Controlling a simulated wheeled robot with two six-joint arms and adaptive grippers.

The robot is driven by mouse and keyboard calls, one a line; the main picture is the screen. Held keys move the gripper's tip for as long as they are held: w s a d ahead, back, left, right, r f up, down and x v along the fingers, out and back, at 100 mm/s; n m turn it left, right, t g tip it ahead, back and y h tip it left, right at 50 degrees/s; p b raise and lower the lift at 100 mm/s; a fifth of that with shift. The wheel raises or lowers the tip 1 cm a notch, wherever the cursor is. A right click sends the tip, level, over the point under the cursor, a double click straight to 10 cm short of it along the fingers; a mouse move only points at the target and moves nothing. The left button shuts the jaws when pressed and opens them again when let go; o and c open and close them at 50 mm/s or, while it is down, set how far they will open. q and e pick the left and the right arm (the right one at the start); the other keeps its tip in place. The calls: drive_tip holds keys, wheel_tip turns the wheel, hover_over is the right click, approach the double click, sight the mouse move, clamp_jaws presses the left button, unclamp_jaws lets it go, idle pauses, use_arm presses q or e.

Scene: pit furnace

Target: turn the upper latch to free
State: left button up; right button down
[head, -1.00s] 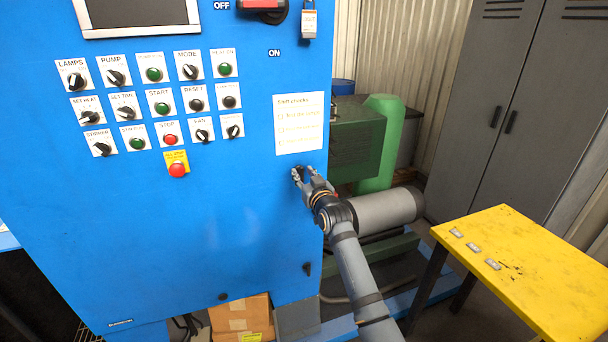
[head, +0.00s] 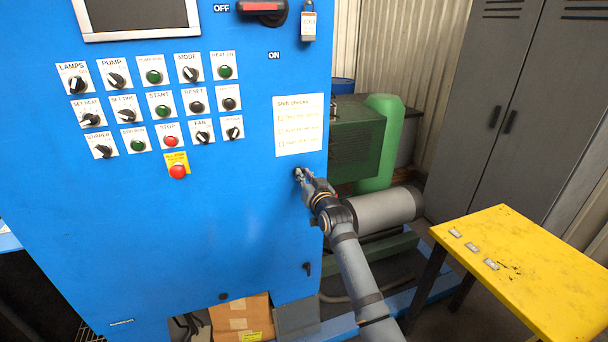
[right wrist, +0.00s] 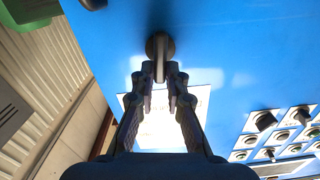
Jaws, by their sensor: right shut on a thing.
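The upper latch is a small dark handle on the right side of the blue cabinet door (head: 235,230), below the white checklist sheet. In the right wrist view the latch (right wrist: 160,48) shows as a round dark base with a narrow bar pointing down between the fingertips. My right gripper (head: 301,176) is at the latch in the head view, where its fingers mostly hide it. In the right wrist view the right gripper (right wrist: 160,78) is shut on the latch's bar. My left gripper is not in view.
A lower latch (head: 307,268) sits further down the same door edge. A panel of labelled knobs and buttons, with a red emergency button (head: 178,171), is at the upper left. A green machine (head: 358,140) stands behind, and a yellow table (head: 530,270) at right.

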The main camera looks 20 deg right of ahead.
drive_tip(key=shift+d+f+m+p, duration=0.25)
drive_tip(key=shift+m+p, duration=1.2)
drive_tip(key=shift+m, duration=1.25)
drive_tip(key=shift+d+f+m+p, duration=0.2)
drive_tip(key=shift+m+p, duration=1.3)
drive_tip(key=shift+m, duration=1.2)
drive_tip(key=shift+d+f+m+p, duration=0.25)
drive_tip(key=shift+m+p, duration=1.2)
drive_tip(key=shift+m, duration=1.25)
drive_tip(key=c, duration=1.4)
unclamp_jaws()
drive_tip(key=shift+f, duration=0.1)
drive_tip(key=shift+o, duration=0.2)
